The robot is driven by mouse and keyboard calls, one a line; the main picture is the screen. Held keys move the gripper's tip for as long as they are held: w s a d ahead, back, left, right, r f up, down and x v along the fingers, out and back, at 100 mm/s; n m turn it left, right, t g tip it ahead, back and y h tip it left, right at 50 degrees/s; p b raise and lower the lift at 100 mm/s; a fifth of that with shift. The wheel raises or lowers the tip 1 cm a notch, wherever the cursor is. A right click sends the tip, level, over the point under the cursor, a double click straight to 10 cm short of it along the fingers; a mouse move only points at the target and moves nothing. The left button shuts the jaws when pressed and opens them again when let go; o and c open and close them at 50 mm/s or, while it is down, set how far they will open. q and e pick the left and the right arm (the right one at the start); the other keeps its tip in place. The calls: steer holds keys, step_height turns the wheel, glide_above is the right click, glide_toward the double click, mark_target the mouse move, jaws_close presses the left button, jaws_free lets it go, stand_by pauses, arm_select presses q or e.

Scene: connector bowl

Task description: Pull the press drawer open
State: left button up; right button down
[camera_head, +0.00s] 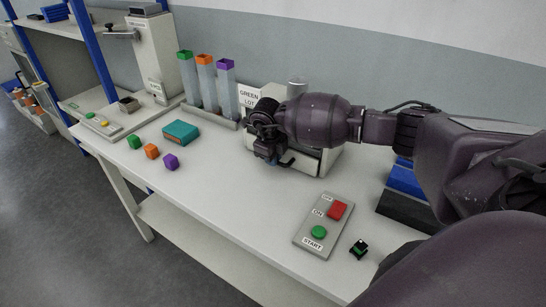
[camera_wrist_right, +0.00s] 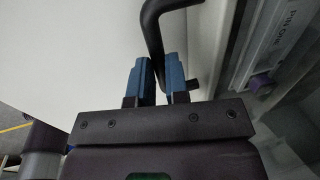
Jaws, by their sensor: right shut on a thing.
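The press (camera_head: 328,158) is a pale box on the bench, largely hidden behind my right arm in the head view. My right gripper (camera_head: 272,155) is at its front, low down near the bench top. In the right wrist view my gripper's blue fingers (camera_wrist_right: 158,85) are closed around a bent black bar handle (camera_wrist_right: 152,28). The drawer itself is mostly hidden, so I cannot tell how far it is open. My left gripper is not in view.
A control panel (camera_head: 303,238) with a red and a green button lies nearer on the bench. A teal box (camera_head: 181,132) and small green, orange and purple cubes lie to the left. Three coloured-top tubes (camera_head: 207,85) stand behind. The bench middle is clear.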

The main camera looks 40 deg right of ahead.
steer(key=s+a+p, duration=0.1)
steer(key=s+a, duration=0.1)
steer(key=a, duration=0.3)
steer(key=s+a+p, duration=0.1)
steer(key=s+a, duration=0.1)
steer(key=a, duration=0.3)
steer(key=s+a+p, duration=0.1)
steer(key=s+a, duration=0.1)
steer(key=a, duration=0.3)
steer(key=shift+s+a, duration=0.25)
steer(key=shift+a, duration=0.1)
steer(key=shift+s+a, duration=0.2)
steer(key=shift+a, duration=0.25)
steer(key=shift+a+p, duration=0.1)
steer(key=shift+p, duration=0.2)
steer(key=c, duration=1.1)
jaws_free()
